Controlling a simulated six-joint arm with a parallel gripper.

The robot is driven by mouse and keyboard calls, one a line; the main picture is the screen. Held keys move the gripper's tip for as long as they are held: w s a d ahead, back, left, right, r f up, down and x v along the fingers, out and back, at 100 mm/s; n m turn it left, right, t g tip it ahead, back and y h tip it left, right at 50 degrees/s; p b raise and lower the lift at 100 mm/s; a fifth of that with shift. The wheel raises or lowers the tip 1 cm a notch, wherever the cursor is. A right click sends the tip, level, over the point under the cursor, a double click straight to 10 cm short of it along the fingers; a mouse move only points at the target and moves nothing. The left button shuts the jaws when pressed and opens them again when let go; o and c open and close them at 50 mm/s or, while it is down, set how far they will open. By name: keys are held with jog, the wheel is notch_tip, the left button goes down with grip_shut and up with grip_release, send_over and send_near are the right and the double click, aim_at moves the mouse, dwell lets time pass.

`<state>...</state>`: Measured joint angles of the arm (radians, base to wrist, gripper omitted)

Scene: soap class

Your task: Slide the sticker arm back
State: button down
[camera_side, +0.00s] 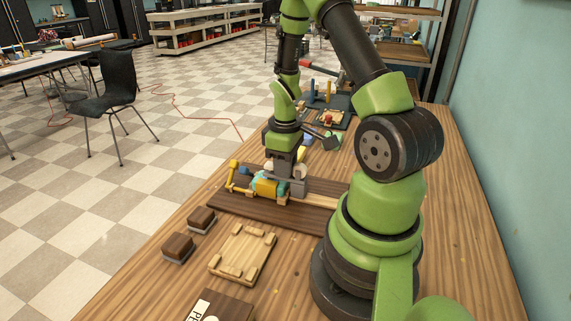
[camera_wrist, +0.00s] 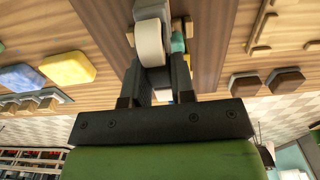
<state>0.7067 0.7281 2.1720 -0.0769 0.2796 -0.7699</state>
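The sticker device stands on a dark wooden board (camera_side: 322,190) in the side view. It has a yellow block (camera_side: 265,187), teal and grey parts and a yellow post (camera_side: 232,174) at its left end. My gripper (camera_side: 288,183) points down at the grey right part of the device. In the wrist view, my gripper (camera_wrist: 160,75) has its fingers apart around the device, with a pale roller (camera_wrist: 150,38) and a teal part (camera_wrist: 178,42) near the fingertips. Which part is the sticker arm is unclear. Whether the fingers grip anything is hidden.
Two brown-topped blocks (camera_side: 201,217) lie left of a light wooden tray (camera_side: 243,252) in front of the board. A dark lettered box (camera_side: 218,308) is at the near edge. The wrist view shows yellow (camera_wrist: 68,68) and blue (camera_wrist: 20,78) bars beside the board.

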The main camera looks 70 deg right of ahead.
jog(key=s, duration=0.9)
jog(key=c, duration=1)
grip_release()
jog(key=shift+o, duration=0.2)
jog(key=shift+r, duration=0.15)
notch_tip(320, 180, up, 10)
